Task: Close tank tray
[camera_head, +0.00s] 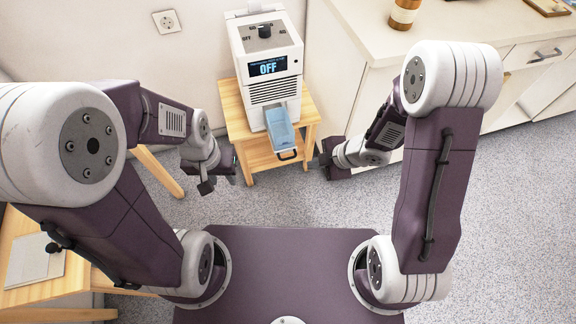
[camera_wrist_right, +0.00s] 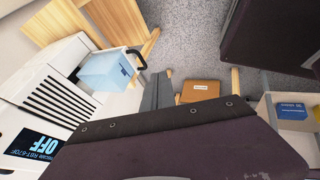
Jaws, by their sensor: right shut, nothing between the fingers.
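The white machine (camera_head: 267,50) stands on a small wooden table, and its display reads OFF. Its light-blue tank tray (camera_head: 281,130) sticks out of the front below the vents, with a dark handle (camera_head: 287,155) at its outer end. In the right wrist view the tray (camera_wrist_right: 104,72) and its handle (camera_wrist_right: 139,58) also show, beside the gripper. My right gripper (camera_head: 322,161) is shut and empty, to the right of the handle and apart from it. My left gripper (camera_head: 222,180) is left of the tray, clear of it; its finger opening is not clear.
The wooden table (camera_head: 234,109) carries the machine. A pale cabinet with a counter (camera_head: 400,48) stands close on the right. Grey speckled floor (camera_head: 285,205) lies open between the table and my base. A wooden desk (camera_head: 45,292) is at the lower left.

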